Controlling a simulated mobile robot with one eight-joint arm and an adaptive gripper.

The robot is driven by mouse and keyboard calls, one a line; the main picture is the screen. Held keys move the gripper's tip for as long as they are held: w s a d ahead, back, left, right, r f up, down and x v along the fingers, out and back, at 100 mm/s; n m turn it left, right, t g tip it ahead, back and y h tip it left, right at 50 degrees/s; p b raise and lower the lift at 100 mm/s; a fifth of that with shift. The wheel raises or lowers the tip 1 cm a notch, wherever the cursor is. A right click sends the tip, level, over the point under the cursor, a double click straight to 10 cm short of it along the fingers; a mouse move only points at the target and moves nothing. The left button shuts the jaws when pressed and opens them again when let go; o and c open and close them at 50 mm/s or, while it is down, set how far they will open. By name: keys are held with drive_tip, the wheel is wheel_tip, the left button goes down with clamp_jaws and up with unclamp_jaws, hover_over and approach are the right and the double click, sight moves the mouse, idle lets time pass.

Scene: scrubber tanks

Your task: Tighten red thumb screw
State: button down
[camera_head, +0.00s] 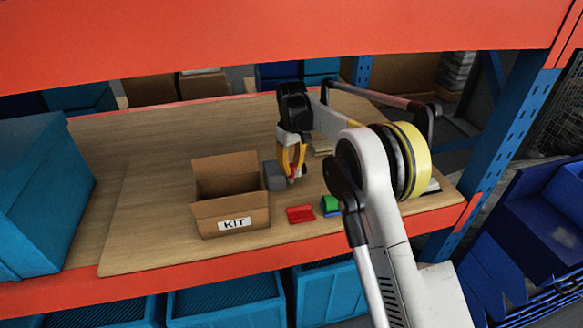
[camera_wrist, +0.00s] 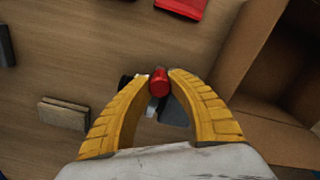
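A small red thumb screw (camera_wrist: 159,82) shows in the wrist view, between the tips of my yellow gripper fingers (camera_wrist: 159,77). Both fingertips appear to touch its sides, and its round red end faces the camera. Behind it is a grey and dark piece (camera_wrist: 174,112), partly hidden by the fingers. In the head view my gripper (camera_head: 291,172) points down over the wooden board, just right of a grey block (camera_head: 273,176). A bit of red shows between the fingers there. How the screw sits in the piece below cannot be seen.
An open cardboard box marked KIT (camera_head: 208,222) stands left of my gripper. A red block (camera_head: 300,214) and a green block (camera_head: 330,203) lie near the shelf's front edge. A blue bin (camera_head: 40,200) is far left. An orange beam (camera_head: 300,25) crosses above.

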drive_tip(key=m, duration=0.6)
drive_tip(key=shift+m, duration=0.4)
drive_tip(key=m, duration=0.7)
drive_tip(key=m, duration=0.6)
drive_tip(key=shift+m, duration=0.4)
